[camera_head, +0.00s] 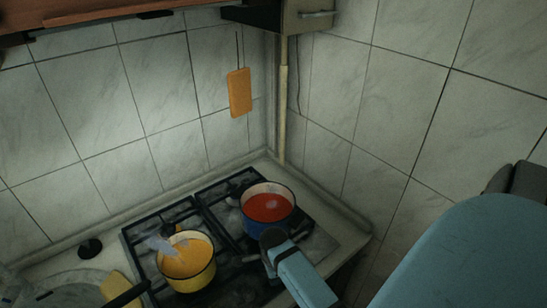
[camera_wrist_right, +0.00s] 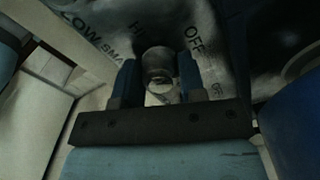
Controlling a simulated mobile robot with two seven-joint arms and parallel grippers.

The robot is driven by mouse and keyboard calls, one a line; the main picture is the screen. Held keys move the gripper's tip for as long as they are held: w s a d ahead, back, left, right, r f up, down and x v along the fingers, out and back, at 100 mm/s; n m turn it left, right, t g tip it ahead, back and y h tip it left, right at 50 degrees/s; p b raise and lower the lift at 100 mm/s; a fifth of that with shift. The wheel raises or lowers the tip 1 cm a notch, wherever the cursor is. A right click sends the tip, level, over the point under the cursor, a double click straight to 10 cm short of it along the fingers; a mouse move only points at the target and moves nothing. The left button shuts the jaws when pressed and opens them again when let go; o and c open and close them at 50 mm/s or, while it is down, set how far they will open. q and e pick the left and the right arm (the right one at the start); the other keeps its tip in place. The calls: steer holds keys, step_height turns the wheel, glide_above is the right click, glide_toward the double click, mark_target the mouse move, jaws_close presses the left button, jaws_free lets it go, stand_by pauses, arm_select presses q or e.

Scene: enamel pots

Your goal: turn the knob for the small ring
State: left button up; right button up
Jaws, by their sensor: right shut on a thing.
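In the right wrist view my right gripper (camera_wrist_right: 157,78) has its two blue fingers on either side of a round dark knob (camera_wrist_right: 157,58) and is shut on it. The knob's pointer is too dark to read. In the head view my right arm (camera_head: 303,279) reaches in beside the hob (camera_head: 213,217); the knob and fingertips do not show there. Which ring is the small one is hidden by the pots. My left gripper is not in view.
A blue pot (camera_head: 246,219) with red contents stands on the hob close to my right arm. A yellow pot (camera_head: 205,275) with a dark handle stands at front left. An orange board (camera_head: 239,93) hangs on the tiled wall. A sink (camera_head: 75,283) lies at left.

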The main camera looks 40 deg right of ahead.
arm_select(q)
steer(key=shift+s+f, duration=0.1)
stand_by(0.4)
arm_select(e)
steer(key=o, duration=0.9)
steer(key=shift+o, duration=0.2)
